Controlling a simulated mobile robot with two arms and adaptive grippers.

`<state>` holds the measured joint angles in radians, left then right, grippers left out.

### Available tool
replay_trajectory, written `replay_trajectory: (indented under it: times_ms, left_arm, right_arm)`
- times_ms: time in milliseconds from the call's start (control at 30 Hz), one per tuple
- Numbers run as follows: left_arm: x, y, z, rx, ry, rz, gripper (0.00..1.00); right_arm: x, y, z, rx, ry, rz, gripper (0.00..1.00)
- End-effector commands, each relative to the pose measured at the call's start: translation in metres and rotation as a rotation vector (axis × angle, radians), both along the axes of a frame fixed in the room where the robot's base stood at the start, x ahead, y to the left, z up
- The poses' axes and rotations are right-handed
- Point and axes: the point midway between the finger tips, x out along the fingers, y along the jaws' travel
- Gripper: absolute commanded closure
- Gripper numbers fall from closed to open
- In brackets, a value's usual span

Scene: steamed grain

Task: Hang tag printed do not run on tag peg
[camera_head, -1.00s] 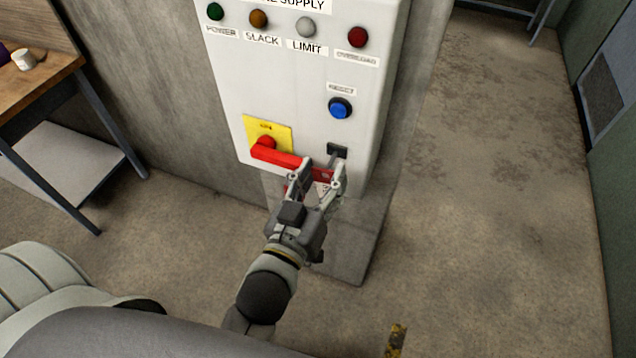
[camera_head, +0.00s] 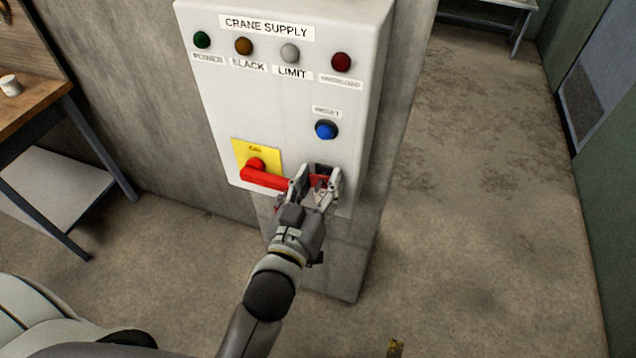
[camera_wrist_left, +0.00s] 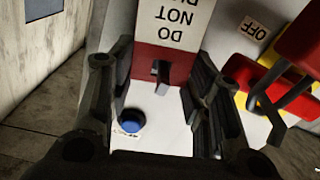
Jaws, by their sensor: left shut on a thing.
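The tag (camera_wrist_left: 178,22) is white with a red band, and its print shows upside down as "DO NOT" with a further word partly cut off. My left gripper (camera_head: 316,182) is shut on the tag, with a finger at each side of the red band in the left wrist view (camera_wrist_left: 161,85). The dark tag peg (camera_wrist_left: 160,72) shows at the red band; I cannot tell whether it passes through the tag's hole. In the head view the tag's red part (camera_head: 320,181) shows between the fingers, just below the dark peg mount (camera_head: 322,169). My right gripper is not in view.
The crane supply panel (camera_head: 280,105) carries a red rotary handle (camera_head: 264,175) close left of the gripper and a blue reset button (camera_head: 326,129) above. A wooden bench (camera_head: 35,95) stands at left. Floor to the right is clear.

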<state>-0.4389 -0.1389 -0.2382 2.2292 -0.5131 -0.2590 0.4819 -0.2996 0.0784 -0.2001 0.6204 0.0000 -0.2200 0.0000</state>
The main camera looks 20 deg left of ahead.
Motion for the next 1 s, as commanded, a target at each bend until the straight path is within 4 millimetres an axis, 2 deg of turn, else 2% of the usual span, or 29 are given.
replay_trajectory:
  times_ms: [433, 467, 633, 1000]
  left_arm:
    - [-0.0001, 0.0001, -0.0001, 0.001, 0.000, 0.000, 0.67]
    - [-0.0001, 0.0001, -0.0001, 0.001, 0.000, 0.000, 0.53]
    - [-0.0001, 0.0002, -0.0001, 0.001, 0.000, 0.000, 0.31]
    - [-0.0002, 0.0014, -0.0009, 0.003, 0.002, 0.003, 0.29]
  right_arm:
    - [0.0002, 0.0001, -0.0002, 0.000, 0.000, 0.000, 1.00]
    - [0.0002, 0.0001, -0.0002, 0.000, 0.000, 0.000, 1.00]
    - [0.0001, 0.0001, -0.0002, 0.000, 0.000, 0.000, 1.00]
    - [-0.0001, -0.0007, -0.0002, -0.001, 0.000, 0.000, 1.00]
